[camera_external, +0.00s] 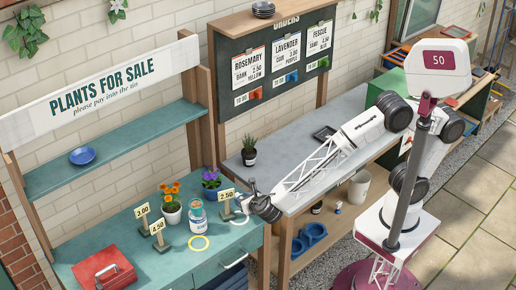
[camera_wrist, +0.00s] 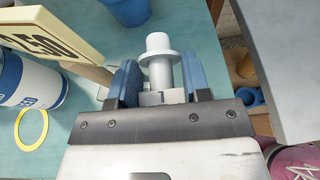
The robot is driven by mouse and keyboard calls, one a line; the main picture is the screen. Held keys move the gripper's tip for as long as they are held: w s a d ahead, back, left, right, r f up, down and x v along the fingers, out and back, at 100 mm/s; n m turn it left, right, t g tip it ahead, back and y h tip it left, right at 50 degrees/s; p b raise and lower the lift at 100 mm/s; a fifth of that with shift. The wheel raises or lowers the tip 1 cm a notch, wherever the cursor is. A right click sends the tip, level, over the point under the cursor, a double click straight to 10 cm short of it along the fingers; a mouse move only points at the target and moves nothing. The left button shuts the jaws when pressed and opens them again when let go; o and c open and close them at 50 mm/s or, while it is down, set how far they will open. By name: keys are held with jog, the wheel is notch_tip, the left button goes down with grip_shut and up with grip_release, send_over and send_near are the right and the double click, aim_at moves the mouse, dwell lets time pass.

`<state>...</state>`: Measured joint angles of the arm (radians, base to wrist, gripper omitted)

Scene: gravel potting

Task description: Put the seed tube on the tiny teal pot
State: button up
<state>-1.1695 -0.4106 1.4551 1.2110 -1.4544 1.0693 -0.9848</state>
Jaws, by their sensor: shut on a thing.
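My gripper (camera_wrist: 160,85) is shut between its blue fingers on a white flanged tube (camera_wrist: 158,50), apparently the seed tube. In the external view my gripper (camera_external: 243,205) is low over the right end of the teal counter, beside the 2.50 sign; the tube is hard to make out there. A small blue-teal pot (camera_wrist: 124,8) shows at the top edge of the wrist view, beyond the tube and apart from it. It seems to be the pot under the purple flower (camera_external: 211,180); I cannot tell for sure that it is the tiny teal pot.
The 2.50 sign (camera_wrist: 50,35) stands close left of my gripper. A white jar with a blue label (camera_external: 197,214), a yellow ring (camera_external: 199,243) and an orange-flowered pot (camera_external: 172,216) are further left. A red box (camera_external: 103,270) sits at front left. A grey bench (camera_external: 300,170) adjoins at right.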

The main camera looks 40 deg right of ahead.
jog(key=w+d, duration=0.6)
jog(key=d, duration=0.4)
jog(key=w+d+m+h, duration=0.1)
jog(key=w+d, duration=0.5)
jog(key=d, duration=0.5)
jog(key=w+d+m+h, duration=0.1)
jog(key=w+d, duration=0.6)
jog(key=d, duration=0.3)
jog(key=shift+d, duration=0.4)
jog(key=shift+w+d+f, duration=0.3)
jog(key=shift+d, duration=0.05)
jog(key=shift+h, duration=0.4)
jog(key=shift+m+g, duration=0.3)
jog(key=shift+m, duration=0.1)
jog(key=shift+w+d+f, duration=0.45)
jog(key=shift+w+d, duration=0.1)
jog(key=shift+d, duration=0.2)
jog(key=shift+w+d+f, duration=0.4)
jog(key=shift+w+d, duration=0.15)
jog(key=shift+d, duration=0.15)
jog(key=shift+w+d+f, duration=0.1)
jog(key=shift+w+d, duration=0.05)
jog(key=shift+d, duration=0.05)
